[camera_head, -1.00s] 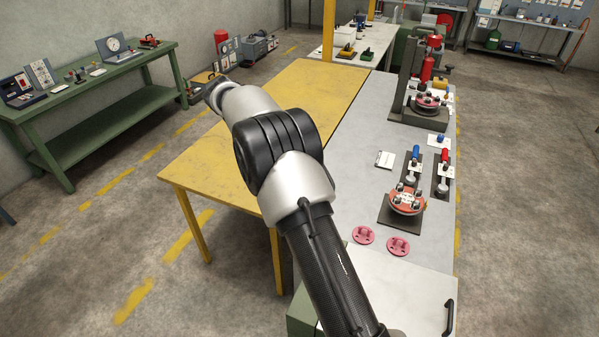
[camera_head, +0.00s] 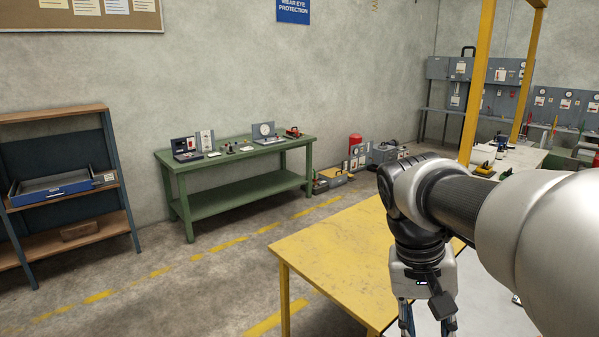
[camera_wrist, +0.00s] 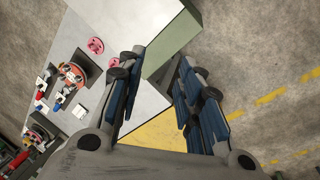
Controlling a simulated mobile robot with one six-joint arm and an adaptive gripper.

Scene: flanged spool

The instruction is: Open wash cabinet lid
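The wash cabinet shows in the wrist view as a box with a pale lid (camera_wrist: 135,22) and a green side (camera_wrist: 176,45). The lid looks shut, and its black handle is outside this view. My gripper (camera_wrist: 160,62) is open and empty, its two blue-padded fingers spread apart. It hangs above the cabinet and bench, touching nothing that I can see. In the head view my gripper is at the bottom edge, partly cut off, and the cabinet is not visible.
The yellow table (camera_head: 335,255) stands just left of my arm. The grey bench (camera_wrist: 140,98) holds pink flanged parts (camera_wrist: 95,45) and a red round fixture (camera_wrist: 72,73). A green bench (camera_head: 240,183) and a shelf with a blue drawer (camera_head: 52,188) stand by the wall. Open floor lies between.

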